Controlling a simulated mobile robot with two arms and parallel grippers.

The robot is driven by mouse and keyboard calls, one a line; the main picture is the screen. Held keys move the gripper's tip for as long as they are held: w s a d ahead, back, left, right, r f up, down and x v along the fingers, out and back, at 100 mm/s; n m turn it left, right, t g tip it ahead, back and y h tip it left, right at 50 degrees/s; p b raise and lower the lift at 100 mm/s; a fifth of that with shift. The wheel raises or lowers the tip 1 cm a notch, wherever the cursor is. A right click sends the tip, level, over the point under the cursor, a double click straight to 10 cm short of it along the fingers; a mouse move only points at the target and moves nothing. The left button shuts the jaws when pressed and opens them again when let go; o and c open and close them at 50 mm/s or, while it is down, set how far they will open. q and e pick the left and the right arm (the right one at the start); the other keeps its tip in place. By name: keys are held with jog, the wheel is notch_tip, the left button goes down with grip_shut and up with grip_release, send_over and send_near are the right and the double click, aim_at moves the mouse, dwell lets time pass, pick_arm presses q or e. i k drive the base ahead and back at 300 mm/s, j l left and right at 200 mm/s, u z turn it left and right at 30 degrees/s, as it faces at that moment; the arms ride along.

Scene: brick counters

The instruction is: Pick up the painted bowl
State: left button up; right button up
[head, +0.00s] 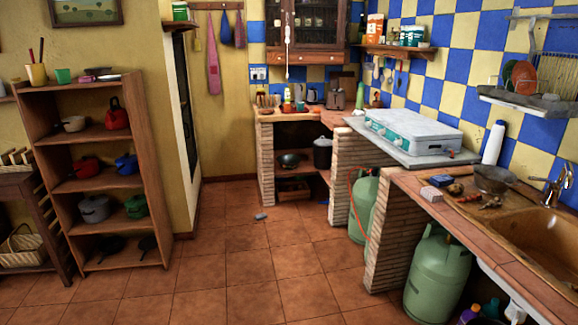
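I cannot make out with certainty which thing is the painted bowl. A grey metal bowl or colander (494,179) stands on the right counter beside the sink. A dark round pan or bowl (289,160) sits under the far counter. A small purplish dish (97,71) lies on top of the bookcase. Neither of my grippers shows in the head view.
The wooden bookcase (157,172) holds several pots. The tiled floor (240,255) is largely clear, with a small grey object (261,216) on it. Green gas bottles (434,275) stand under the brick counters. A white stove (412,131) and a sink (545,238) are at the right.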

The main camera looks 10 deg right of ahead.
aim_at(288, 161)
jog(key=i+z, duration=0.2)
jog(key=i, duration=5.1)
jog(key=j+u, duration=0.05)
jog(key=j, duration=0.05)
